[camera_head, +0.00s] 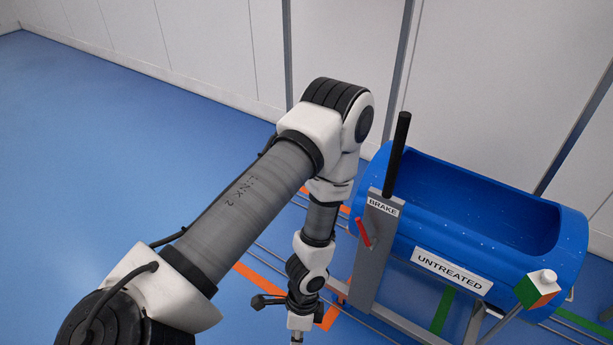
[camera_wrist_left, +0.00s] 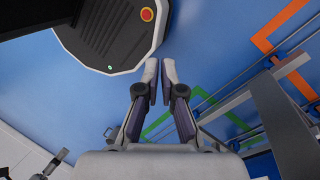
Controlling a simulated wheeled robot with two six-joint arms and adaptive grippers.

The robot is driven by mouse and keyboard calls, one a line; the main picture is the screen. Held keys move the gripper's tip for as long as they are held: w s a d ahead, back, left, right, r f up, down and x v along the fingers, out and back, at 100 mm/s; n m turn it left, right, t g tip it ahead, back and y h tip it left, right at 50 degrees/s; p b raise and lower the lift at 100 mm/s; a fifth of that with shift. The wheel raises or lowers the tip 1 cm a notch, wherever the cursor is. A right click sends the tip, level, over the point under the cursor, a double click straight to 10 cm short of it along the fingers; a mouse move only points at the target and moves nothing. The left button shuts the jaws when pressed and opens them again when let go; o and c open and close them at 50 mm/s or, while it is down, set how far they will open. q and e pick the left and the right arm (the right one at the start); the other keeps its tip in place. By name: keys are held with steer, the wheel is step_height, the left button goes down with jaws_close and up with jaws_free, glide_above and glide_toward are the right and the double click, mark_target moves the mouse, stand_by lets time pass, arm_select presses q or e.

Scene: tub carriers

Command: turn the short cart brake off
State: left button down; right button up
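The cart carries a blue tub (camera_head: 420,243) with an UNTREATED label. A grey upright post (camera_head: 367,270) at its left end has a BRAKE label (camera_head: 382,207). A small red lever (camera_head: 363,232) sits on the post below the label, tilted with its upper end to the left. My left gripper (camera_head: 296,338) points down at the bottom edge, left of the post and apart from the lever; its fingertips are cut off there. In the left wrist view its fingers (camera_wrist_left: 160,72) are nearly together, with nothing seen between them. The right gripper is not in view.
A tall black handle (camera_head: 397,155) rises from the post. A white, green and orange block (camera_head: 538,288) sits at the tub's right end. Rails and orange and green lines mark the blue floor (camera_head: 90,150). A white wall (camera_head: 210,50) stands behind. The left floor is clear.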

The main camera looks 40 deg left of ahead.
arm_select(q)
steer(key=w+d+r+n+t+h+b, duration=0.1)
steer(key=w+n+t, duration=0.4)
steer(key=w+n, duration=0.4)
steer(key=w+d+r+n+t+b, duration=0.15)
steer(key=w+n+t, duration=0.45)
steer(key=n, duration=0.6)
steer(key=w+a+n+t+y+b, duration=0.65)
steer(key=a+n+t+b, duration=0.35)
steer(key=n+b, duration=0.75)
steer(key=w+r+m+g+b, duration=0.1)
steer(key=w+b, duration=0.1)
steer(key=w, duration=0.7)
steer(key=shift+w+r+m, duration=0.15)
steer(key=shift+r+m, duration=0.15)
steer(key=shift+m, duration=0.05)
steer(key=shift+w, duration=0.1)
